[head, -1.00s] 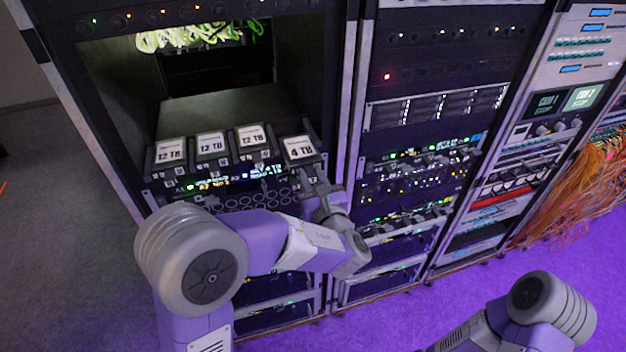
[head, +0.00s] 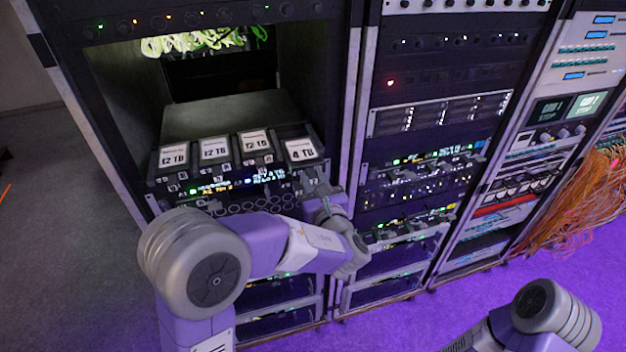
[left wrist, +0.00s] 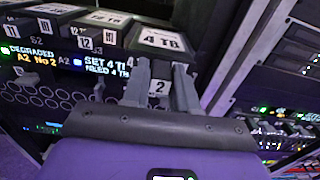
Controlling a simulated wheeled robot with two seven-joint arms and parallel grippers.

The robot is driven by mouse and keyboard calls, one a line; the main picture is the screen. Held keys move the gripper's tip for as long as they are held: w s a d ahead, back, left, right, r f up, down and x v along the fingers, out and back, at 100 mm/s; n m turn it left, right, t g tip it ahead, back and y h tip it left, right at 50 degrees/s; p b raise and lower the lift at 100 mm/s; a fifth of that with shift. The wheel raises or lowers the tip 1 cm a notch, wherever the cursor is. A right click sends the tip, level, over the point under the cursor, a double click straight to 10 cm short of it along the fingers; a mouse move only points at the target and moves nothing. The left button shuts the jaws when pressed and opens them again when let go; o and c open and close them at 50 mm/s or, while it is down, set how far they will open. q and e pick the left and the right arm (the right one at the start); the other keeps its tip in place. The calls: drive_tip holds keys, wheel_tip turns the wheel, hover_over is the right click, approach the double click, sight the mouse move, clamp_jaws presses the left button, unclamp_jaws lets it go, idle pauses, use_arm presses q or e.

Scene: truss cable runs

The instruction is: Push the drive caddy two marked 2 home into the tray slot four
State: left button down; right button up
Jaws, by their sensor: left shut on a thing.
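The drive caddy two (head: 301,150) carries a white "4 TB" label on top and sits at the right end of the row in the tray. It stands out further toward the front than its neighbours. In the left wrist view its label (left wrist: 163,40) shows large, and a small "2" tag (left wrist: 159,87) shows on its front between my fingers. My left gripper (head: 318,184) is shut on the front of the caddy; its two fingers (left wrist: 163,72) flank the tag. The inside of the slot is hidden under the caddy. My right gripper is out of view; only part of that arm shows.
Several "12 TB" caddies (head: 214,149) sit in the row to the left. A lit status strip (left wrist: 105,66) below reads "DEGRADED" and "SET 4 TB". A rack post (head: 350,110) rises close to the right. Open space lies above the tray.

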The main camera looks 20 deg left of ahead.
sight(304, 160)
use_arm(q)
drive_tip(key=shift+x, duration=3)
drive_tip(key=shift+w+a, duration=0.1)
drive_tip(key=shift+w, duration=0.1)
drive_tip(key=shift+w+a, duration=0.3)
drive_tip(key=shift+w, duration=0.1)
drive_tip(key=c, duration=0.8)
unclamp_jaws()
drive_tip(key=shift+f, duration=0.1)
